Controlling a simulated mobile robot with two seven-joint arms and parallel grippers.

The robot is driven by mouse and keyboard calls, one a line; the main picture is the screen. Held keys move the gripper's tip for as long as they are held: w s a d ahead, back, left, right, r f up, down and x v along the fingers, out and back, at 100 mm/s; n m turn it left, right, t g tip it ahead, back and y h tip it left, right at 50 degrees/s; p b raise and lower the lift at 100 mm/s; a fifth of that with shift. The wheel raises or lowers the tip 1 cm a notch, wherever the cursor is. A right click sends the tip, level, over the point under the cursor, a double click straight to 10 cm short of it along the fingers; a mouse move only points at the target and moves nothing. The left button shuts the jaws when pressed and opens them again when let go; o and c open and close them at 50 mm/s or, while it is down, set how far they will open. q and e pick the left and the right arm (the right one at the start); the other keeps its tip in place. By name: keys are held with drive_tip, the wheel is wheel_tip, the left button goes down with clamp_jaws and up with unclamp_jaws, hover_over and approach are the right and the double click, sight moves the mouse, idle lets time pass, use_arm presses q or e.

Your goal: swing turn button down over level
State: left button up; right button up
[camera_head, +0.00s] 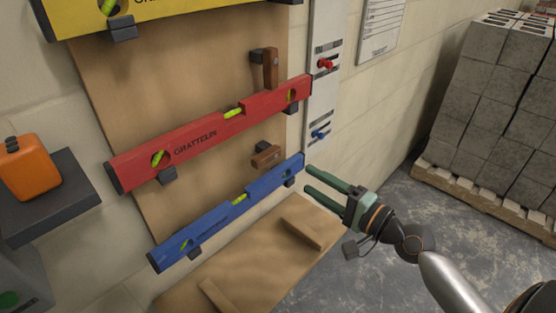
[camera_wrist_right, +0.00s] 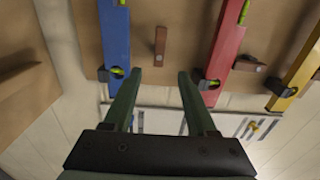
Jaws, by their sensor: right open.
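A blue level (camera_head: 230,212) rests on dark brackets on the wooden board, below a red level (camera_head: 210,138). A brown wooden turn button (camera_head: 266,156) lies sideways above the blue level, roughly along it; in the right wrist view this turn button (camera_wrist_right: 160,45) shows apart from the blue level (camera_wrist_right: 116,40). Another turn button (camera_head: 271,68) stands upright at the red level's upper edge, crosswise to it. My right gripper (camera_head: 308,179) is open and empty, just right of the blue level's right end. My left gripper is out of view.
A yellow level (camera_head: 170,12) hangs at the top. A light strip with red and blue knobs (camera_head: 322,100) runs down the wall on the right. A wooden surface (camera_head: 245,265) lies below. An orange object (camera_head: 28,165) sits at left. Stacked grey blocks (camera_head: 500,90) stand at right.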

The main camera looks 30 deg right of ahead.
sight(272, 158)
drive_tip(key=p+x, duration=0.2)
drive_tip(key=x, duration=0.9)
clamp_jaws()
idle(0.4)
